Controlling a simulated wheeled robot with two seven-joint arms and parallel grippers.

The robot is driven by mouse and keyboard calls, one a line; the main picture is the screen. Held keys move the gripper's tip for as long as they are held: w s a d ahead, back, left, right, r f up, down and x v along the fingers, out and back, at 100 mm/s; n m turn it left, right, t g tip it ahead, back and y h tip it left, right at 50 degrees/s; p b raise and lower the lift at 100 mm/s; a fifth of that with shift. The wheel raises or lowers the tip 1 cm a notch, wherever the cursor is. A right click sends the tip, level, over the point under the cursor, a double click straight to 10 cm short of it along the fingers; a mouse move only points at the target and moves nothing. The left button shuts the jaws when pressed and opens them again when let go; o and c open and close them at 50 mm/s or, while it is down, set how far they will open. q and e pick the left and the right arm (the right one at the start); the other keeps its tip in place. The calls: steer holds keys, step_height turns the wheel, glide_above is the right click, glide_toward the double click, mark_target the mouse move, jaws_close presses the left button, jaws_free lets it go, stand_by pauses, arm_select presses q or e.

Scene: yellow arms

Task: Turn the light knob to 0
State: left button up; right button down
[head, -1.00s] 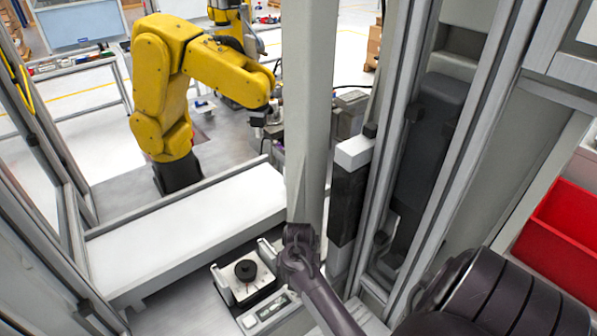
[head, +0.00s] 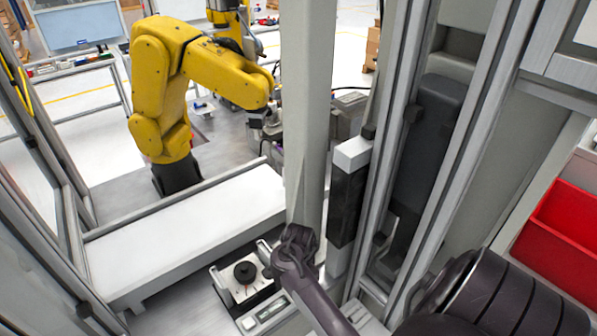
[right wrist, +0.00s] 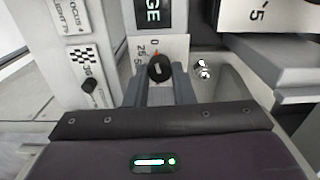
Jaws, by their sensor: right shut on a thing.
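A round black knob (right wrist: 160,68) sits on a white plate with a dial reading 0, 25 and 50 in the right wrist view. A red mark shows near its top edge, close to the 0. My right gripper (right wrist: 160,82) is shut on this knob, one finger on each side. In the head view only the dark wrist of my right arm shows; its fingertips are hidden. A black round knob (head: 245,272) on a white plate shows left of that wrist; I cannot tell whether it is the held one. My left gripper is not in view.
A grey post (head: 308,110) rises behind my right wrist. A yellow robot arm (head: 165,90) stands beyond a white ledge (head: 190,230). A red bin (head: 565,225) is at right.

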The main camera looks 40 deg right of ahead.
steer(key=shift+m, duration=0.5)
steer(key=c, duration=1.2)
jaws_free()
steer(key=shift+c, duration=0.2)
steer(key=shift+r, duration=0.25)
step_height(320, 180, up, 6)
steer(key=shift+r, duration=0.1)
steer(key=shift+a+r, duration=0.1)
steer(key=shift+r, duration=0.4)
